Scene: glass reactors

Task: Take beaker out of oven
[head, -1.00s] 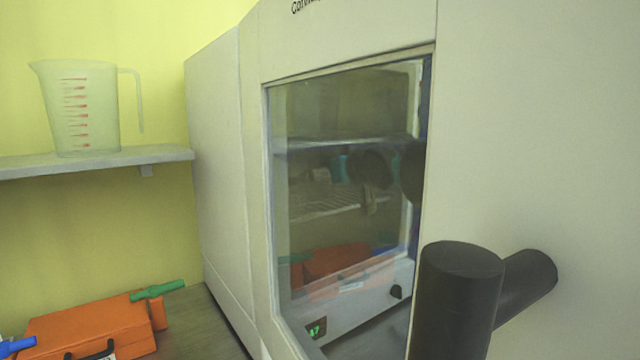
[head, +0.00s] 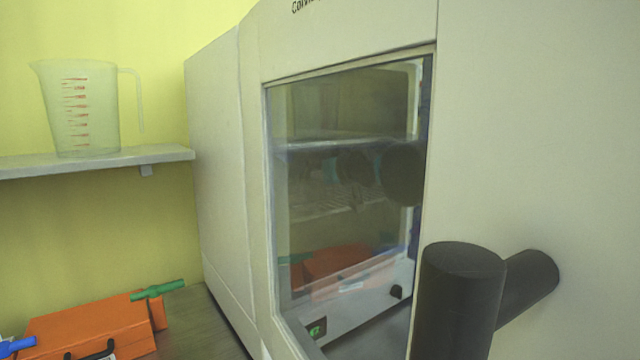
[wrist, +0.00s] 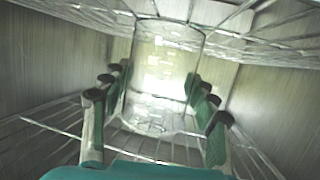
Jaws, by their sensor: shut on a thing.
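The beaker (wrist: 168,50) is clear glass and stands upright in the middle of the wrist view, between wire racks inside the oven. My gripper (wrist: 158,88) has its green, dark-tipped fingers on both sides of the beaker and is shut on it. The oven (head: 250,150) is a large pale cabinet with a glass window in the head view. Through the window, dark parts of my arm and a little teal show dimly at shelf height. The beaker cannot be made out there.
A wire rack (wrist: 60,125) lies below the beaker and another (wrist: 75,12) is above it. Metal side walls are close on both sides. A measuring jug (head: 80,110) stands on a wall shelf (head: 100,162) at left. An orange case (head: 90,330) lies below. A black handle (head: 458,300) is at right.

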